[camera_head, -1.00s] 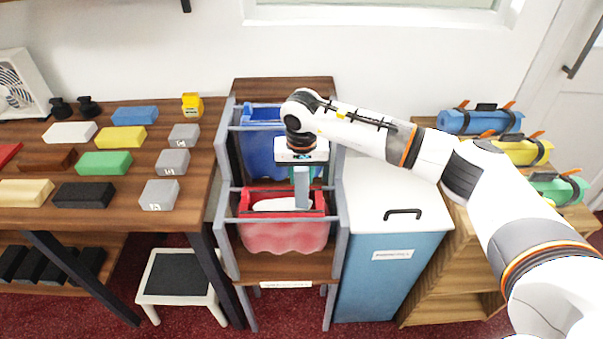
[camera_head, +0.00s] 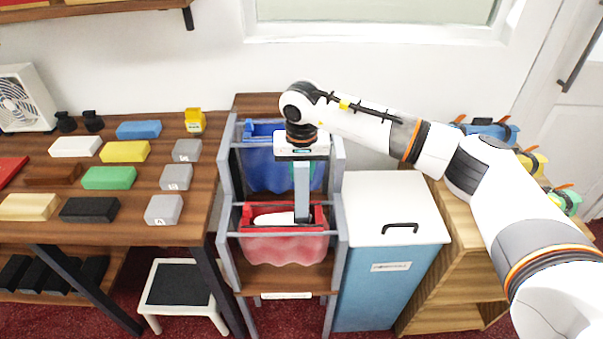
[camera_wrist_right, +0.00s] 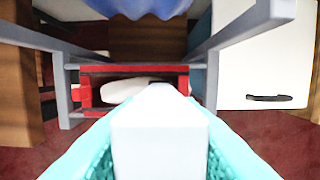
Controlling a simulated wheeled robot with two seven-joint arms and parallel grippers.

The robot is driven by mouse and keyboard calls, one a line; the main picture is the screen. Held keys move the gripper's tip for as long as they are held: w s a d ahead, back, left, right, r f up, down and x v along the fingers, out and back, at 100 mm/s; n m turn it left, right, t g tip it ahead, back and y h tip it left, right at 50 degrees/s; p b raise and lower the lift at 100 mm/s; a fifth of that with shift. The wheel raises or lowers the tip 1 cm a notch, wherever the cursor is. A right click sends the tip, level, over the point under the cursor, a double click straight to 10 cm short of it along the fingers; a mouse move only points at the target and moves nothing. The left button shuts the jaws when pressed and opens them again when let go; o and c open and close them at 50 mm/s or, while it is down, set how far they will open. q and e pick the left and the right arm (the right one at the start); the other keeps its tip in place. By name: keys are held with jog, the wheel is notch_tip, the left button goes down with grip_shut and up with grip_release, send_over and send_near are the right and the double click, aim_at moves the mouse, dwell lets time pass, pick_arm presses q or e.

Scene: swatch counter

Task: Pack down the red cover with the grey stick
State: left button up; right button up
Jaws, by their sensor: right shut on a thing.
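The red cover (camera_head: 285,250) hangs in the front bay of a grey rack, with a red rim around its open top. A white elongated thing (camera_head: 272,219) lies inside the rim; it also shows in the wrist view (camera_wrist_right: 128,88). My right gripper (camera_head: 302,158) is above this bay, shut on the grey stick (camera_head: 302,194). The stick points down, its lower end at the right part of the red opening. I cannot tell whether it touches the cover. In the wrist view the pale stick (camera_wrist_right: 160,135) stands between teal fingers. My left gripper is not in view.
A blue cover (camera_head: 268,172) hangs in the bay behind. Grey rack rails (camera_head: 227,250) flank both bays. A blue bin with a white lid (camera_head: 385,205) stands at the right. A table (camera_head: 130,215) with coloured blocks is at the left, a stool (camera_head: 180,285) below.

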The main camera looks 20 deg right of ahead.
jog(key=shift+r+p, duration=0.95)
jog(key=shift+r, duration=1.3)
